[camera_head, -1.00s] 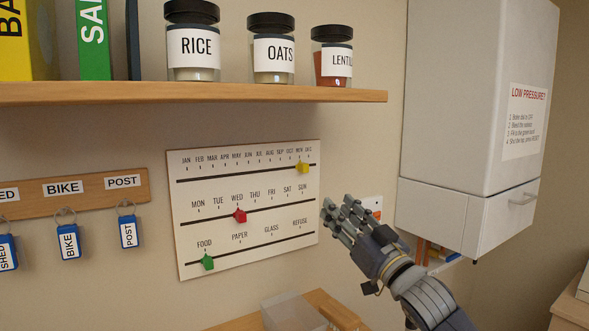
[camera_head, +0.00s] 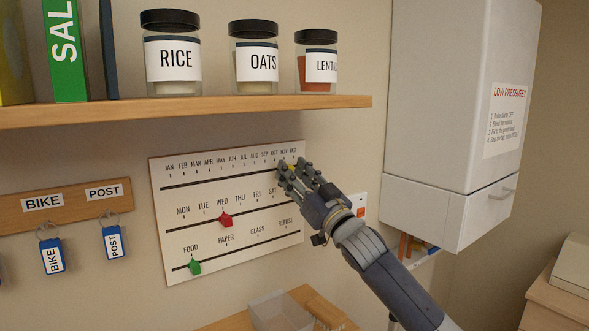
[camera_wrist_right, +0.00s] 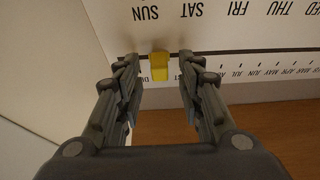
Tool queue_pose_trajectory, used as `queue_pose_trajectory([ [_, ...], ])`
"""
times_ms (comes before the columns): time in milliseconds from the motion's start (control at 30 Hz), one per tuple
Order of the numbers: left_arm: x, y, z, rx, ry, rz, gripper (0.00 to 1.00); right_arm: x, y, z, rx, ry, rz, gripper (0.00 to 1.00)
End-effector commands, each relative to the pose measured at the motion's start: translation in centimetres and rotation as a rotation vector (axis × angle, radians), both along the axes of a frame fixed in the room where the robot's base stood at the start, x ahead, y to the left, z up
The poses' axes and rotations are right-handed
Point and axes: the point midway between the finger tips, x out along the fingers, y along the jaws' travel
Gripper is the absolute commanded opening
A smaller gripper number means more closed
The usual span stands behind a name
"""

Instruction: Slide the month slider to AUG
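The white slider board (camera_head: 160,215) hangs on the wall with three dark tracks. The month slider, a yellow knob (camera_wrist_right: 159,68), is on the top track by NOV, just past the DEC label in the wrist view. In the head view it is mostly hidden behind my right gripper (camera_head: 290,167). In the wrist view my right gripper (camera_wrist_right: 159,62) is open, with one finger on each side of the knob and a gap on both sides. The AUG label lies further left along the track in the head view. My left gripper is out of view.
A red knob (camera_head: 226,220) stands at WED on the middle track and a green knob (camera_head: 195,267) at FOOD on the bottom track. A wooden shelf (camera_head: 200,108) with jars juts out above the board. A white wall cabinet (camera_head: 440,100) stands to the right.

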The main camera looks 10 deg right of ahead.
Motion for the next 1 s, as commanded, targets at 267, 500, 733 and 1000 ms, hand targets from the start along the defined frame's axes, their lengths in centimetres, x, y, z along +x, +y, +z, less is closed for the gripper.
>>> queue_pose_trajectory([
  [267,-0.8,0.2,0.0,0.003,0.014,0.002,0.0,0.2,0.1,0.1,-0.001,0.0,0.0,0.35],
  [500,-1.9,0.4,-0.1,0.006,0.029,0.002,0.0,0.2,0.1,0.1,-0.001,0.0,0.0,0.0],
  [733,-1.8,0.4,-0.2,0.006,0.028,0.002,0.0,0.0,0.7,0.0,0.0,0.0,0.002,0.0],
  [1000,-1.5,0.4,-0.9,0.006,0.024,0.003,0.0,-2.0,5.6,-0.1,0.003,0.0,0.006,0.0],
])
